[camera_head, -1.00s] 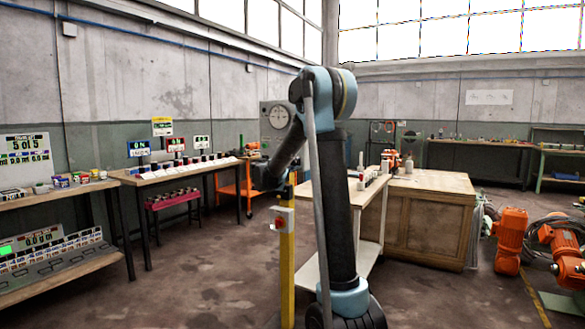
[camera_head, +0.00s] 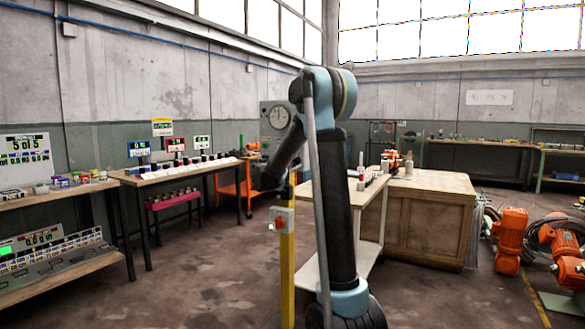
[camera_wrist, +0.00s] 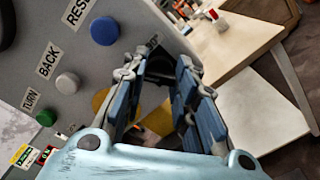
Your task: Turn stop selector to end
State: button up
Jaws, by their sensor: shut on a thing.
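In the wrist view, a grey panel (camera_wrist: 122,62) carries a blue button (camera_wrist: 104,31), a grey-white button (camera_wrist: 67,83) and a green button (camera_wrist: 46,118), beside labels reading RES, BACK and TURN. My gripper (camera_wrist: 160,70) reaches to the panel's right part. Its blue-grey fingers are closed on a dark thing (camera_wrist: 157,75) between them, which looks like the stop selector knob. The fingers hide most of the knob and part of its label, so its pointing direction cannot be told. In the head view, my gripper is hidden beyond my forearm and the yellow post.
A yellow post (camera_head: 287,262) with a red-buttoned box stands close to my arm. A wooden cabinet (camera_head: 430,220) and a white-topped bench (camera_head: 367,190) stand to the right. Workbenches line the left wall. Open floor (camera_head: 200,280) lies at the front left.

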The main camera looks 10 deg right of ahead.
jog(key=shift+s+f, duration=0.1)
jog(key=shift+f, duration=0.1)
jog(key=o, duration=1.1)
jog(key=v, duration=1.1)
jog(key=shift+s+a, duration=0.25)
jog(key=shift+a, duration=0.1)
